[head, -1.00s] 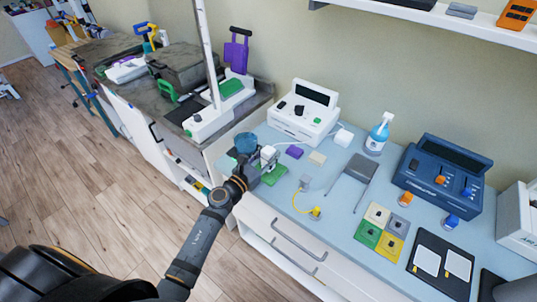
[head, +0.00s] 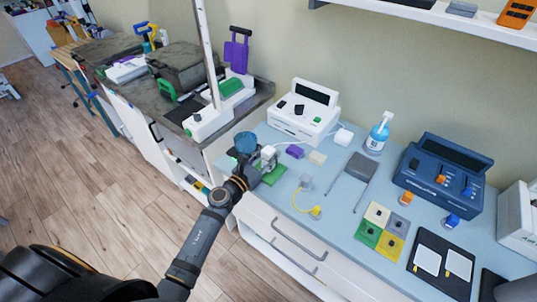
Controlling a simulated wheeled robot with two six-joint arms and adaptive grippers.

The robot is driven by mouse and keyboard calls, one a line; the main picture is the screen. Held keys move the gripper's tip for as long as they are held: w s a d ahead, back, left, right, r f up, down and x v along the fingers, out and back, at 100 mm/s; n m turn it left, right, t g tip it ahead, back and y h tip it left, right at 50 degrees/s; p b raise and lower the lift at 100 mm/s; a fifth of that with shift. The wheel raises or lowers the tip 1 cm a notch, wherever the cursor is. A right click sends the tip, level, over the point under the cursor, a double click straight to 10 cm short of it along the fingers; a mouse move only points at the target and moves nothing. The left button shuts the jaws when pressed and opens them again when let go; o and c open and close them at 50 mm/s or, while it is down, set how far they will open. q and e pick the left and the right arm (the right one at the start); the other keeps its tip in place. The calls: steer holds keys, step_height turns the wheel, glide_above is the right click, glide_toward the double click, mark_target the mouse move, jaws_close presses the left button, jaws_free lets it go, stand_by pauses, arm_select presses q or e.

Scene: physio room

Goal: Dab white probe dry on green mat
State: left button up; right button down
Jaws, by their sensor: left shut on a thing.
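The white probe (head: 268,152) is in my left gripper (head: 264,162), near the left end of the blue-grey counter. My left gripper is shut on it. The green mat (head: 274,175) lies on the counter just right of and below the gripper, partly hidden by it. The probe shows above the mat's far edge in the picture; I cannot tell whether they touch. A pale cable runs from near the probe toward the white machine (head: 303,112). My right gripper is not in view.
A blue cup (head: 246,142) stands close beside the left gripper. A purple block (head: 295,152) and a cream block (head: 317,158) lie to the right. A yellow-cabled piece (head: 316,212) lies near the front edge.

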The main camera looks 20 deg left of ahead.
arm_select(q)
steer(key=shift+f+b, duration=0.3)
stand_by(0.7)
step_height(320, 180, up, 7)
steer(key=p, duration=0.7)
steer(key=shift+r, duration=0.1)
